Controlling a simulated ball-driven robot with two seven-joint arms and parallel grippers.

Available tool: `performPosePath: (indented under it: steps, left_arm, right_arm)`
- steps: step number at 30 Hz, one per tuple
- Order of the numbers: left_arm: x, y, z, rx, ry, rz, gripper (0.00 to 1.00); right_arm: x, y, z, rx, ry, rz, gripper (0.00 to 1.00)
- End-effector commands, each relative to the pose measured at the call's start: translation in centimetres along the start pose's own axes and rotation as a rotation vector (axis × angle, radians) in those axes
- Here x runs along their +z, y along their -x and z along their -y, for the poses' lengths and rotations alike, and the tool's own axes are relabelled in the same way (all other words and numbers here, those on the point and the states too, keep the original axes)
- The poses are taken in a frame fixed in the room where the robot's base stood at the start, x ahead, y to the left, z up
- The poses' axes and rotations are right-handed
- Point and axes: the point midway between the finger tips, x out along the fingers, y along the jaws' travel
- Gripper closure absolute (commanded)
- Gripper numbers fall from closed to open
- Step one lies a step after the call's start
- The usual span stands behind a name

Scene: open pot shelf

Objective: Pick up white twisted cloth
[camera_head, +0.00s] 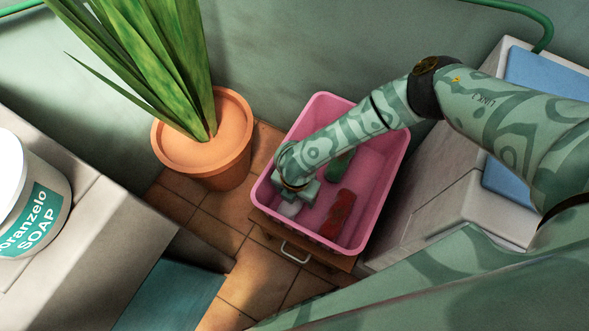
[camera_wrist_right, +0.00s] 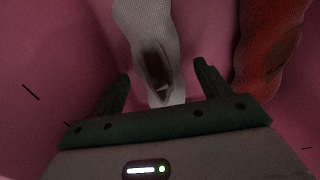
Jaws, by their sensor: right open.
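The white twisted cloth (camera_head: 290,208) lies in the pink bin (camera_head: 375,210), near its left wall, partly covered by my right gripper (camera_head: 300,195) in the head view. In the right wrist view the white cloth (camera_wrist_right: 149,28) runs from the top edge to between the fingers, with a dark brown patch on it. My right gripper (camera_wrist_right: 162,82) is open, one finger on each side of the cloth's near end. Whether the fingers touch the cloth cannot be told. My left gripper is not in view.
A red cloth (camera_head: 338,214) lies right of the white one, close to the right finger in the wrist view (camera_wrist_right: 268,45). A green item (camera_head: 341,166) lies farther back in the bin. The bin's walls surround my gripper. A potted plant (camera_head: 205,150) stands left of the bin.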

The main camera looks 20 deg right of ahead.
Motion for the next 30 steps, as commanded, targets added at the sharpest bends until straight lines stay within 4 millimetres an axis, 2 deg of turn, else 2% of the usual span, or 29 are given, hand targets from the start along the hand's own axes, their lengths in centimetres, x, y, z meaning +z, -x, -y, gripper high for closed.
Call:
performPosePath:
  steps: [2,9,10,15,16,27,30]
  left_arm:
    - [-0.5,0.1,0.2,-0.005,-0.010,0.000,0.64]
    - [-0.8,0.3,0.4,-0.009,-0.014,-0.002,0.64]
    - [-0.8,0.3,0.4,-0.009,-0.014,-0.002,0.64]
    - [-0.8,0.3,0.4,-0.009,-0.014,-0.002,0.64]
    - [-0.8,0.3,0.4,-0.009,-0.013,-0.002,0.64]
    - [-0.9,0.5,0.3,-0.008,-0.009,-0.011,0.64]
    - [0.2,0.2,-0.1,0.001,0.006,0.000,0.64]
  right_arm:
    - [0.0,-0.5,0.0,-0.001,0.000,-0.001,0.25]
    - [0.0,-0.4,0.0,0.001,0.000,0.001,0.25]
    - [0.0,-0.4,0.0,0.001,0.000,0.001,0.27]
    - [0.0,-0.4,0.0,0.001,0.000,0.001,0.75]
    - [0.0,-0.4,0.0,0.001,0.000,0.000,0.78]
    - [0.0,0.0,0.0,0.002,0.000,0.001,0.78]
    - [0.0,0.8,-0.1,0.003,0.000,0.002,0.78]
